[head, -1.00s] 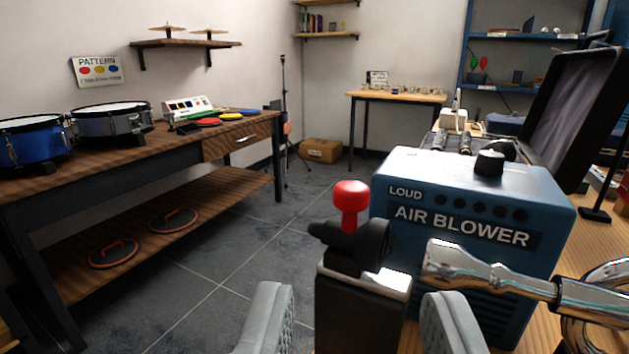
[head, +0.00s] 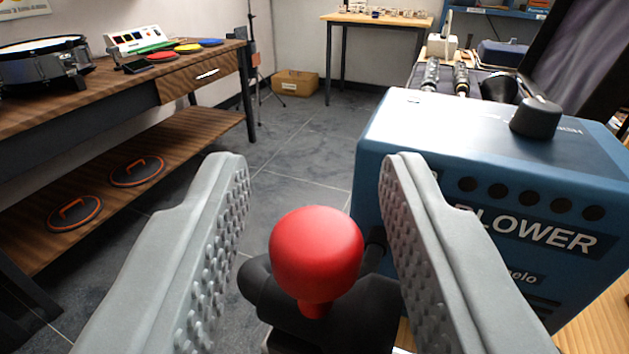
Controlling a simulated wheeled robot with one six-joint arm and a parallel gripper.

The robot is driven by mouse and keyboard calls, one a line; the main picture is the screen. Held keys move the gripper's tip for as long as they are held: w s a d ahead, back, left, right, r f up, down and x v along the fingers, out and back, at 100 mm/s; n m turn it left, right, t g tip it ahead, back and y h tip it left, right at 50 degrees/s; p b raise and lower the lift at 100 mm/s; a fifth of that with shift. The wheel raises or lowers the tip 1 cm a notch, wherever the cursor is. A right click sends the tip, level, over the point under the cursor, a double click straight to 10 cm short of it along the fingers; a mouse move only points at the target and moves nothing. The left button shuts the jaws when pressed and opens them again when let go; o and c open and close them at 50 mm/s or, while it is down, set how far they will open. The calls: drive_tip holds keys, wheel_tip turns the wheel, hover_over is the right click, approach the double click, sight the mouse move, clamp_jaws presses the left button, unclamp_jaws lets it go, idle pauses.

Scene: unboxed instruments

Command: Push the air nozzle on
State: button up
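A round red knob (head: 316,250) stands on a black nozzle fitting (head: 345,315) at the bottom centre of the head view. My gripper (head: 317,168) is open, with one grey studded finger on each side of the red knob. There is a gap between the knob and each finger, and nothing is held. The blue air blower (head: 500,160) stands to the right, partly covered by the right finger. The lower part of the fitting is cut off by the picture's edge. The chrome tube cannot be made out now.
A wooden workbench (head: 120,85) with a drum (head: 45,65) and coloured discs stands on the left, with two dark discs on its lower shelf. A black knob (head: 536,118) sticks up from the blower's top. Open grey floor (head: 300,150) lies behind the red knob.

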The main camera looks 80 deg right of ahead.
clamp_jaws()
drive_tip(key=shift+s+a, duration=0.25)
drive_tip(key=shift+s, duration=0.55)
drive_tip(key=shift+s+a, duration=0.2)
drive_tip(key=shift+s, duration=0.6)
unclamp_jaws()
drive_tip(key=shift+s, duration=0.1)
drive_tip(key=shift+a, duration=0.1)
drive_tip(key=s+a, duration=0.2)
drive_tip(key=a, duration=1.5)
drive_tip(key=shift+a, duration=0.15)
